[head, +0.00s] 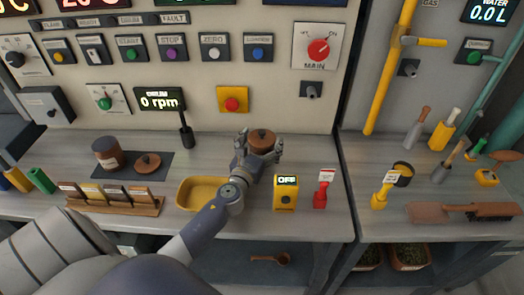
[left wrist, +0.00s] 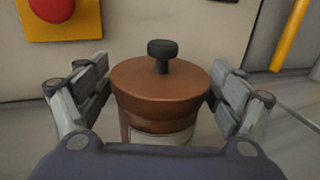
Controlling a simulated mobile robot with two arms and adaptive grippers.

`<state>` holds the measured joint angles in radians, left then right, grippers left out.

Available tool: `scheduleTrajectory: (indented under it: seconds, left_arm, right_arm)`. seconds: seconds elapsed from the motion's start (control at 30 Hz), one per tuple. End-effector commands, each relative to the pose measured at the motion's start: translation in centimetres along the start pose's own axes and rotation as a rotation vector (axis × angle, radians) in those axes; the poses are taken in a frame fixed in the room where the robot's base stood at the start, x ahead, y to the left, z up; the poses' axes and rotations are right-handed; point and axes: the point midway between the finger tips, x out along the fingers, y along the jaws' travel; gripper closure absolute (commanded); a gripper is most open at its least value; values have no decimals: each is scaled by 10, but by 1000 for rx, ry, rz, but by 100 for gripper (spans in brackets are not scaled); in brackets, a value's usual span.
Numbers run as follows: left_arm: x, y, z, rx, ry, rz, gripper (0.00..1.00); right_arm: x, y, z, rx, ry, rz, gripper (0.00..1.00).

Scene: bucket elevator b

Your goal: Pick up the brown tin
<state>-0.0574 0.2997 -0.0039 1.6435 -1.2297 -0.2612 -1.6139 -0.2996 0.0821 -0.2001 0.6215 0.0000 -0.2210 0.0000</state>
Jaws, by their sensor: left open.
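The brown tin (left wrist: 160,85) stands upright between the two fingers of my left gripper in the left wrist view. It has a copper-brown lid with a black knob, and a pale label shows low on its body. My left gripper (head: 258,155) is open around the tin on the counter, with a finger on each side. The right finger looks very close to the lid; I cannot tell if it touches. In the head view the tin's lid (head: 262,138) shows above the fingers, and its lower body is hidden. My right gripper is not in view.
A yellow tray (head: 181,196) lies left of my left forearm. A yellow device reading OFF (head: 286,193) and a red tagged item (head: 321,193) stand to the right. A brown jar (head: 109,154) sits on a dark mat at left. The control panel rises behind.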

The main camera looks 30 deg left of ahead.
Motion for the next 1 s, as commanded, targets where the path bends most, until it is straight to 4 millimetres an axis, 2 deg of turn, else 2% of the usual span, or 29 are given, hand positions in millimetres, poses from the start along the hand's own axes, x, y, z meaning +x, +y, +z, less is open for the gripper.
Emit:
scheduleTrajectory:
  seconds: [0.13,0.17,0.3,0.33,0.67,0.77,1.0]
  left_arm:
    - [0,0,0,0,0,0,13]
    - [0,0,0,0,0,0,18]
    - [0,0,0,0,0,0,50]
    - [0,0,0,0,0,0,54]
    - [0,0,4,1,-2,-1,54]
    - [0,0,16,2,-4,-2,54]
    - [0,0,65,4,-5,-4,54]
  right_arm:
    - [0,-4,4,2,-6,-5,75]
    - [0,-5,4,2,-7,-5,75]
    - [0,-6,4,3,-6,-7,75]
    - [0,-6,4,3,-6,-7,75]
    - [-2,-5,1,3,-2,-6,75]
    - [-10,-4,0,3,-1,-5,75]
    - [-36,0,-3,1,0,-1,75]
